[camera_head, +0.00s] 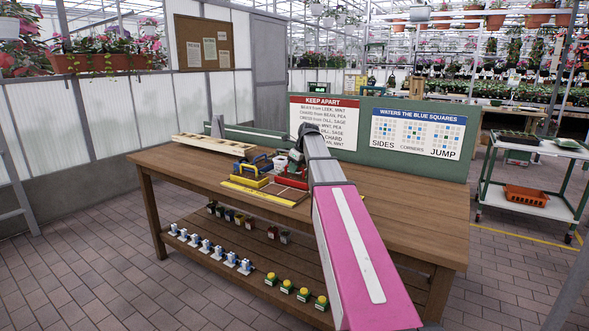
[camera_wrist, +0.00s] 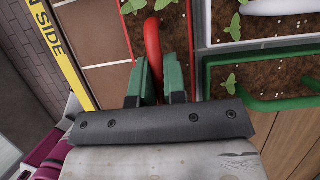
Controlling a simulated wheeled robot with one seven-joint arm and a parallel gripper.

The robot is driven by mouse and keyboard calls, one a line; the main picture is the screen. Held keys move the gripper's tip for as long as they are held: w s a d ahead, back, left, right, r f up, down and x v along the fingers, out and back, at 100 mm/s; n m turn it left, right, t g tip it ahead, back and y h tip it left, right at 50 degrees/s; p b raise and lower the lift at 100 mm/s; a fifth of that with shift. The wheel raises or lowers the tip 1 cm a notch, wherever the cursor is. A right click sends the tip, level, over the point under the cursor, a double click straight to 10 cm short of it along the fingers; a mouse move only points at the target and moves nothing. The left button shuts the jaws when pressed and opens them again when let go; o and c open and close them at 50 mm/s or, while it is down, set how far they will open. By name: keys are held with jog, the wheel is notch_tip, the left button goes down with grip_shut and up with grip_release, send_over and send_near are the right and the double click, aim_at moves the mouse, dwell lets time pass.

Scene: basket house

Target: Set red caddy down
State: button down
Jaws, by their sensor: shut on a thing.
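The red caddy (camera_head: 291,181) is on or just above the workbench, near the middle of its top; I cannot tell whether its base touches. My gripper (camera_wrist: 158,88), with green fingertips, is shut around its red arched handle (camera_wrist: 152,52) in the wrist view. In the head view my arm partly hides the caddy and the gripper. Dark soil with small green seedlings (camera_wrist: 141,8) shows beside and beyond the handle in the wrist view.
A yellow caddy (camera_head: 250,181) stands close left of the red one. A green handle (camera_wrist: 275,103) and a white handle (camera_wrist: 275,7) are close on the right. A yellow strip (camera_wrist: 62,50) lies at left. The workbench (camera_head: 408,205) is clear on its right side.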

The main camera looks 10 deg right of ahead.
jog(key=shift+f, duration=0.15)
jog(key=c, duration=1.2)
grip_release()
jog(key=shift+o, duration=0.2)
jog(key=v, duration=1.2)
jog(key=shift+r, duration=0.2)
